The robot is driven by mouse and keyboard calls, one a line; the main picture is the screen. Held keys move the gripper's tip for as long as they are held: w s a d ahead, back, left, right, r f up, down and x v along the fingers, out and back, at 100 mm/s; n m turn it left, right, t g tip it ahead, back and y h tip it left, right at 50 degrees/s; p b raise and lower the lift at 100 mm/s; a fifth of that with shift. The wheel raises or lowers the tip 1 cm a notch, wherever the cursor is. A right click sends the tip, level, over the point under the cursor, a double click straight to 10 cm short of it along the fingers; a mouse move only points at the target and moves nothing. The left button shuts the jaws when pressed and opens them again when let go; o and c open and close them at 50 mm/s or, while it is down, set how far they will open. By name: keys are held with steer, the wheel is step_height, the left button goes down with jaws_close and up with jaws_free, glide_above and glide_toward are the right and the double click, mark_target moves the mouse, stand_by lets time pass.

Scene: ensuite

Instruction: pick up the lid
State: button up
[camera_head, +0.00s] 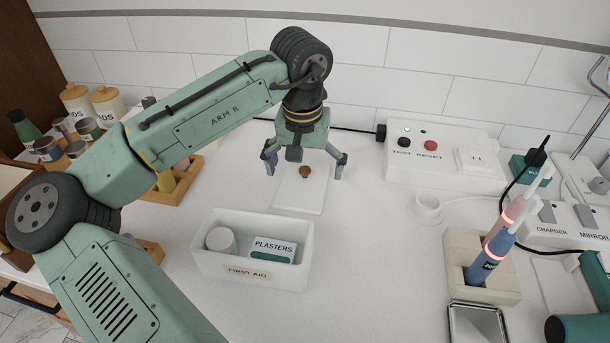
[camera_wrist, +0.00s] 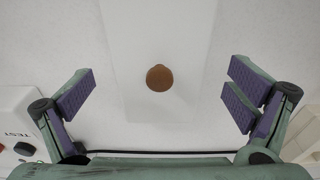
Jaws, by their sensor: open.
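The lid (camera_head: 312,196) looks like a flat, pale rectangular plate with a small round brown knob (camera_head: 305,172) in its middle. It lies on the white counter behind the first aid box. My gripper (camera_head: 305,170) is above the lid with its fingers spread, one on each side of the knob. In the wrist view the lid (camera_wrist: 190,40) fills the middle, and the brown knob (camera_wrist: 160,78) sits between the open purple-padded fingers of my gripper (camera_wrist: 160,97). Nothing is between the fingers in contact with them.
A white first aid box (camera_head: 215,262) with a roll and a plasters pack stands in front of the lid. A toothbrush holder (camera_head: 480,265) stands at right.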

steer(key=shift+f, duration=0.1)
steer(key=shift+c, duration=0.3)
steer(key=c, duration=1.1)
steer(key=shift+c, duration=0.2)
